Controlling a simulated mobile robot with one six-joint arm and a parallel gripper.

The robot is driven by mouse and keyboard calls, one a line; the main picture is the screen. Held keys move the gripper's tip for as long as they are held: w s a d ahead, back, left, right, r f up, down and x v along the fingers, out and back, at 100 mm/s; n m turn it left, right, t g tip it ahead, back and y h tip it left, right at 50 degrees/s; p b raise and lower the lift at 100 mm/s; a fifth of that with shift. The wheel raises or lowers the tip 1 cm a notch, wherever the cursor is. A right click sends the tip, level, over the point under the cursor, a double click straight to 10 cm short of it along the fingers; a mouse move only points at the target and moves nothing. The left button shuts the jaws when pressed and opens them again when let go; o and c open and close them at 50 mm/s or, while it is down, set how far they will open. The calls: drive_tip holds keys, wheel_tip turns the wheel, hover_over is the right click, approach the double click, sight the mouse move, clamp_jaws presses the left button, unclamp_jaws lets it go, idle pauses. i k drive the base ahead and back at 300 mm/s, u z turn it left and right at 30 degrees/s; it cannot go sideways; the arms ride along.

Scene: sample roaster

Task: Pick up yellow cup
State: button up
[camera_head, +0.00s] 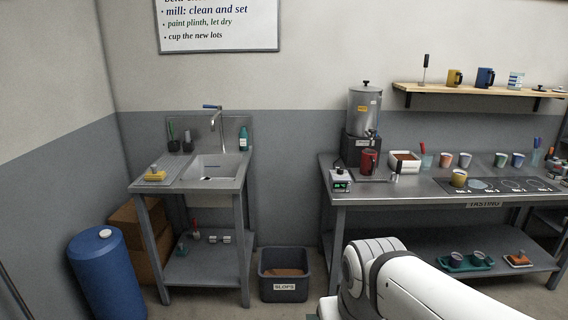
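A small yellow cup (459,178) stands upright at the front of the tasting table (422,189), at the left end of a dark strip (540,184) with round marks. A yellow mug (454,79) also stands on the wall shelf (430,88). Part of my white arm shows at the bottom centre right, in front of the table. My gripper is out of the picture, so its fingers cannot be seen. The yellow cup is in full view and nothing touches it.
Several cups line the back of the table near a white tub (405,168). A red mug (369,160), a scale (340,183) and an urn (365,112) stand left. A slops bin (284,288) sits on the floor between the table and the sink (214,172).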

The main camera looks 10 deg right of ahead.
sight(459, 176)
drive_tip(key=z, duration=0.4)
drive_tip(key=i, duration=1.55)
drive_tip(key=z, duration=1.1)
drive_tip(key=i, duration=1.7)
drive_tip(key=z, duration=0.6)
